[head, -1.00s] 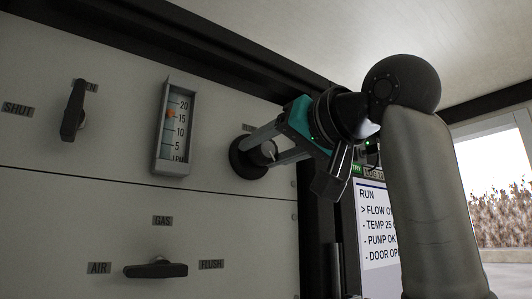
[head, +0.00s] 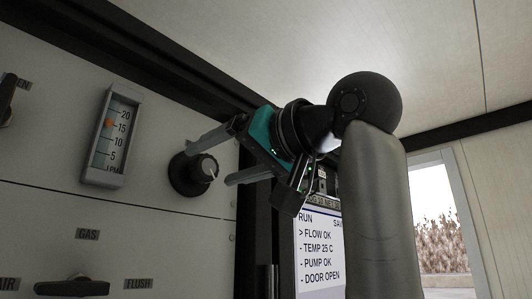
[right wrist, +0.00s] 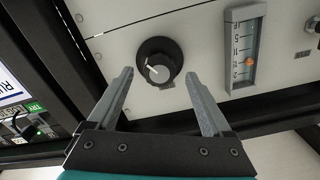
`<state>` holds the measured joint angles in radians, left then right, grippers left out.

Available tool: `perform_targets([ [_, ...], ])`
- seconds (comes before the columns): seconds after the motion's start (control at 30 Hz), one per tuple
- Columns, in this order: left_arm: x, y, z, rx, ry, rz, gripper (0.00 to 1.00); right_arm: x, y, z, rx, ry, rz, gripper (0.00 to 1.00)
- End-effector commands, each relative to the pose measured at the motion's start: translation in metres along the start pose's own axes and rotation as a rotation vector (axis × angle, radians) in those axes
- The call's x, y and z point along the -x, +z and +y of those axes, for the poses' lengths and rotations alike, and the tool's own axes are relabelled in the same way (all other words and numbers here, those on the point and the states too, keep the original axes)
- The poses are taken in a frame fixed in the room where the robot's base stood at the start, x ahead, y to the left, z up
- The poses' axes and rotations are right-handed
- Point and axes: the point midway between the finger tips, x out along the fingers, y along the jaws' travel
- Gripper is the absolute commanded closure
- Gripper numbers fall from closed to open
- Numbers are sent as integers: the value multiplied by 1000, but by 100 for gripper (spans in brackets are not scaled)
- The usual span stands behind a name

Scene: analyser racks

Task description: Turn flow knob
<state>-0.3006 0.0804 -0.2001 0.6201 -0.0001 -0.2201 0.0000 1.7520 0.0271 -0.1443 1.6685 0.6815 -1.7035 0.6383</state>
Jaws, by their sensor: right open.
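The flow knob (head: 190,175) is a round black knob with a white pointer line, on the pale panel to the right of the flow gauge. It also shows in the right wrist view (right wrist: 159,66), between and just beyond the fingertips. My right gripper (head: 208,166) is open, its two grey fingers apart and pointing at the knob without gripping it. The gripper also shows in the right wrist view (right wrist: 159,77), with nothing between its fingers. The flow gauge (head: 108,150) has an orange float near the 15 mark. My left gripper is not in view.
A display (head: 318,250) right of the panel reads FLOW OK and DOOR OPEN. A black GAS selector lever (head: 72,287) sits low on the panel. A dark frame edge (head: 247,195) stands close beside the knob. A window is at the far right.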

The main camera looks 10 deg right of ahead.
Motion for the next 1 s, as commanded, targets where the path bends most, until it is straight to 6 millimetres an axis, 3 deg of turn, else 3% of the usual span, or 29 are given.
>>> perform_targets([
  [0.2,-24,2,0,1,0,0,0,57,2,1,3,1,7,16],
  [0.43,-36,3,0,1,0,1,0,100,1,1,2,1,5,16],
  [0.63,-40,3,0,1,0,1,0,116,1,0,0,1,1,16],
  [1.0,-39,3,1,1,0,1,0,118,0,0,0,1,1,16],
])
